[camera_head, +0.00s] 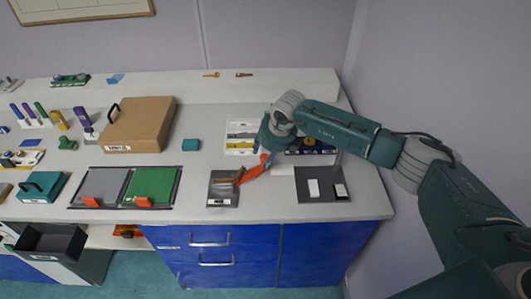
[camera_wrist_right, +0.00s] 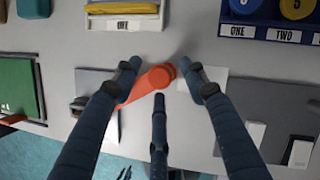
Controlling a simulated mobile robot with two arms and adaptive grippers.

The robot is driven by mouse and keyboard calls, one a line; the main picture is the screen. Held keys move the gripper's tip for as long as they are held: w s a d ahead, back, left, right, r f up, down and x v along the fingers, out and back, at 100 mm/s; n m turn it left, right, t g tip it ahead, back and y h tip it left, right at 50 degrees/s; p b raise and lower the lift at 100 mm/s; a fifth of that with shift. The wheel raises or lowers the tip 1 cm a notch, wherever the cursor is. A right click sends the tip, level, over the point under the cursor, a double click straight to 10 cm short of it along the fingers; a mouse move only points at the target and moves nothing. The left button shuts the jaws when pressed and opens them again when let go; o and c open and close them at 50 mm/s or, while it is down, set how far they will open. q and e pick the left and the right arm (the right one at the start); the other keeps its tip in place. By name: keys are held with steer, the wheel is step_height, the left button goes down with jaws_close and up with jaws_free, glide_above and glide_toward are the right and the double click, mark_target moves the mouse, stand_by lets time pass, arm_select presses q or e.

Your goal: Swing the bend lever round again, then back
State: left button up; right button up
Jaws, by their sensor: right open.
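The bend lever (camera_head: 253,170) is orange and reaches up and right from a small dark bending plate (camera_head: 222,198) near the bench front. In the right wrist view its rounded orange end (camera_wrist_right: 157,77) lies between my spread fingers. My right gripper (camera_head: 267,152) is over the lever's far end and partly hides it. In the right wrist view the gripper (camera_wrist_right: 158,80) is open, with dark fingers on both sides of the lever end and one below it. I cannot tell whether any finger touches it. My left gripper is not in view.
A dark plate with white blocks (camera_head: 322,198) lies right of the lever. A labelled yellow-and-white rack (camera_head: 240,136) and a blue tray (camera_wrist_right: 270,32) stand behind. The bench strip in front of the lever is narrow.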

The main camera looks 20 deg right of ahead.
steer(key=shift+w+f, duration=0.1)
steer(key=shift+f, duration=0.2)
jaws_close()
steer(key=shift+d+r, duration=0.1)
stand_by(0.9)
